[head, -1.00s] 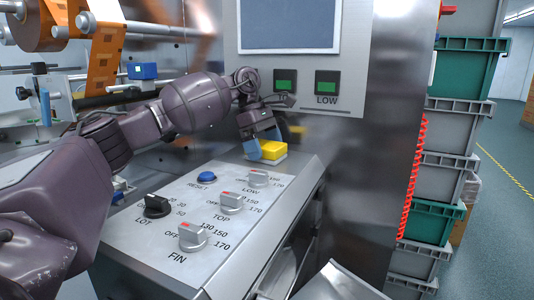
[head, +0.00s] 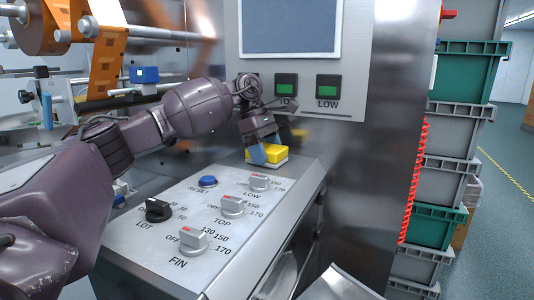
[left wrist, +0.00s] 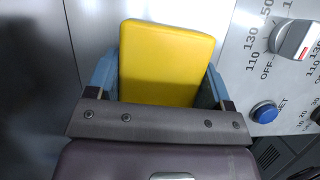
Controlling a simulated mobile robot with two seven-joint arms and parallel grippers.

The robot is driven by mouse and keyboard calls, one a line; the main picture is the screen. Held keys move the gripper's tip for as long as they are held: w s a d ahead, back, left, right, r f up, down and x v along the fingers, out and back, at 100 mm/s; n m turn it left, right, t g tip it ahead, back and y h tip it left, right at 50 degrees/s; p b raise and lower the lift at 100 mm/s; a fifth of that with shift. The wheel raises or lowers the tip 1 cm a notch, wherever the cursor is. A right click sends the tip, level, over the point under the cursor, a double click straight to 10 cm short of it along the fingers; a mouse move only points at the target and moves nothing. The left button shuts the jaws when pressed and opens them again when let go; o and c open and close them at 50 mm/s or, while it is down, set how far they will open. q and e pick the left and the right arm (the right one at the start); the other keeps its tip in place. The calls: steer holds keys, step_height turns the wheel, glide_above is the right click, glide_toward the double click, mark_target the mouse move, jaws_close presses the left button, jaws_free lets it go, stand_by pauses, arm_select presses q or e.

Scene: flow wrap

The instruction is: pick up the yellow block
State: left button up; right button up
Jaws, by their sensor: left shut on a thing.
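The yellow block (head: 270,150) is at the far end of the sloped control panel in the head view, with a pale base under its yellow top. My left gripper (head: 266,154) is shut on it, with blue fingers on its sides. In the left wrist view the yellow block (left wrist: 165,62) fills the space between the two blue fingers of the gripper (left wrist: 160,80). Whether the block touches the panel is hard to tell. My right gripper is not in view.
The control panel (head: 165,235) carries a blue reset button (head: 208,181), a black knob (head: 158,209) and several grey knobs. A machine face with a screen (head: 290,25) rises behind. Stacked crates (head: 445,185) stand to the right.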

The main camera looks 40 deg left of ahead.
mark_target(266, 147)
arm_select(q)
steer(key=shift+s+r, duration=0.15)
steer(key=shift+r, duration=0.45)
step_height(266, 147, up, 6)
steer(key=shift+f+p, duration=0.2)
steer(key=shift+p, duration=0.25)
steer(key=shift+s+r, duration=0.15)
steer(key=shift+s, duration=0.1)
steer(key=shift+s+d+p, duration=0.65)
steer(key=shift+s+d, duration=0.15)
steer(key=shift+s, duration=2.3)
steer(key=shift+s+d+p, duration=0.7)
steer(key=shift+s+d, duration=0.05)
steer(key=shift+s, duration=2.35)
steer(key=shift+s+d+p, duration=0.65)
steer(key=shift+s+d, duration=0.15)
steer(key=shift+s, duration=2.3)
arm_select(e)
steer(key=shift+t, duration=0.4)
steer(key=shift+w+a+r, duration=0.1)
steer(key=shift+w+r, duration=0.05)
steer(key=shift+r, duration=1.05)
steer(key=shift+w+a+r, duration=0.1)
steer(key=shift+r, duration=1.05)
arm_select(q)
steer(key=o, duration=0.3)
steer(key=shift+c, duration=0.9)
